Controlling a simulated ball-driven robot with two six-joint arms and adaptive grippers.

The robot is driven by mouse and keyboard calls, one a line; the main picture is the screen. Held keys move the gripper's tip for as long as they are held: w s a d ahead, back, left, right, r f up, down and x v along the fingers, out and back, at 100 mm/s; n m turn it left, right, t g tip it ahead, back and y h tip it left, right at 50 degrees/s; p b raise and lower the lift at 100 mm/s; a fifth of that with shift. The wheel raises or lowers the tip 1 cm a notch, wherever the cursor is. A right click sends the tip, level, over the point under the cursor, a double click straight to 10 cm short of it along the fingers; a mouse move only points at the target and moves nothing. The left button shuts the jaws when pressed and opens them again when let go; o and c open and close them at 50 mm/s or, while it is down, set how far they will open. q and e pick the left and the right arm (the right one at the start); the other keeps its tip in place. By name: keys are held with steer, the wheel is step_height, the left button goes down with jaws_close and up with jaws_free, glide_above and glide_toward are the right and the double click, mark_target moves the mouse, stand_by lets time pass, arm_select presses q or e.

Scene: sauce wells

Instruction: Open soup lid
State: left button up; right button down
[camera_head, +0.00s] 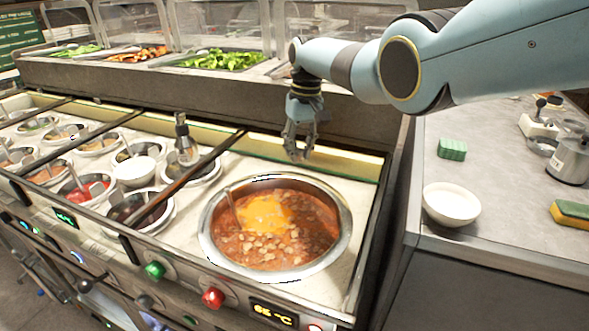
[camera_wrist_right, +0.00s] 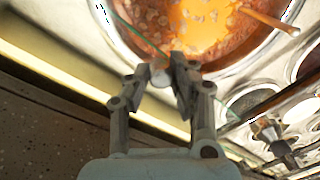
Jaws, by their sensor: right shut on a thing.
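The soup pot (camera_head: 343,240), a wide round steel well, holds red-brown soup (camera_head: 280,235) with an orange-yellow patch; the soup shows plainly. A ladle handle (camera_head: 232,205) leans in it. My right gripper (camera_head: 298,150) is at the pot's back edge, fingers pointing down. In the right wrist view, its fingertips (camera_wrist_right: 170,78) are shut on a small round pale knob (camera_wrist_right: 159,76), seemingly the soup lid's. A thin green line (camera_wrist_right: 140,38) runs past the knob, perhaps the edge of a clear glass lid; the lid's outline and tilt are hard to tell. My left gripper is not in view.
Several sauce wells (camera_head: 135,171) with ladles lie left of the pot. A raised shelf (camera_head: 150,75) with vegetable trays stands behind. On the right counter are a white bowl (camera_head: 451,204), a green sponge (camera_head: 452,149) and a yellow-green sponge (camera_head: 570,214). Knobs line the front panel.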

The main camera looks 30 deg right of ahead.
steer(key=shift+w+d, duration=0.45)
steer(key=shift+w, duration=0.05)
steer(key=c, duration=1.1)
jaws_free()
steer(key=shift+r, duration=0.15)
steer(key=r, duration=0.7)
steer(key=d+r, duration=0.1)
steer(key=r, duration=0.3)
steer(key=shift+r, duration=0.35)
